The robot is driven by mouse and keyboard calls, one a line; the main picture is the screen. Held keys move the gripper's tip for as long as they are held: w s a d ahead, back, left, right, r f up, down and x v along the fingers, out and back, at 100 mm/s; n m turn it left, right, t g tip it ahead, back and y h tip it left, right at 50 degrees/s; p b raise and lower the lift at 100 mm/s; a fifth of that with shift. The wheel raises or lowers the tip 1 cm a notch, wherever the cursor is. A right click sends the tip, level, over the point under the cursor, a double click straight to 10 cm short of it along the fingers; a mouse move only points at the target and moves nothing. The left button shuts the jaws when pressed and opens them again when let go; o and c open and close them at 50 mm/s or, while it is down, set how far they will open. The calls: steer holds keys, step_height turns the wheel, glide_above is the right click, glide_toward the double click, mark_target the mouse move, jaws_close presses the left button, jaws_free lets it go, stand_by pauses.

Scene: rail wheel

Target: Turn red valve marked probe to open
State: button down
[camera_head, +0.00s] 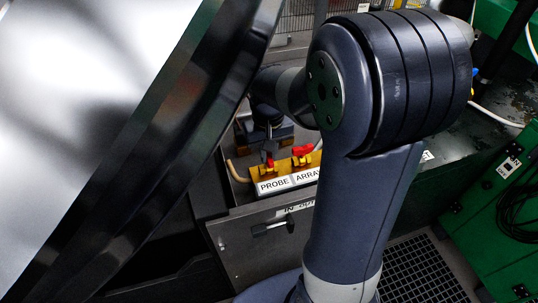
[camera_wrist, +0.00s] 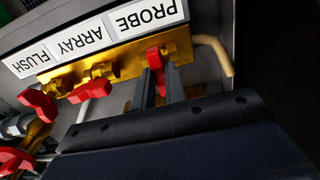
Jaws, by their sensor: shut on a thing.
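The red probe valve handle (camera_wrist: 155,57) sits on a brass manifold (camera_wrist: 125,58), beside the white PROBE label (camera_wrist: 146,18) in the wrist view. My gripper (camera_wrist: 162,75) is shut on this handle, with one dark finger on each side. The fingers hide part of the handle, and its exact angle is hard to tell. In the head view my gripper (camera_head: 267,153) reaches down to the probe valve (camera_head: 269,164) behind the PROBE label (camera_head: 273,185).
The array valve's red handle (camera_head: 303,150) is close on the right in the head view. Other red handles (camera_wrist: 38,104) stand to the left in the wrist view. A tan bent pipe (camera_wrist: 216,52) is beside the probe valve. A large shiny panel (camera_head: 90,110) fills the head view's left.

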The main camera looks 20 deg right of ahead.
steer(key=n+p, duration=0.1)
steer(key=n, duration=0.2)
steer(key=shift+n, duration=0.8)
steer(key=n, duration=0.4)
steer(key=shift+p, duration=0.4)
steer(key=shift+n, duration=0.3)
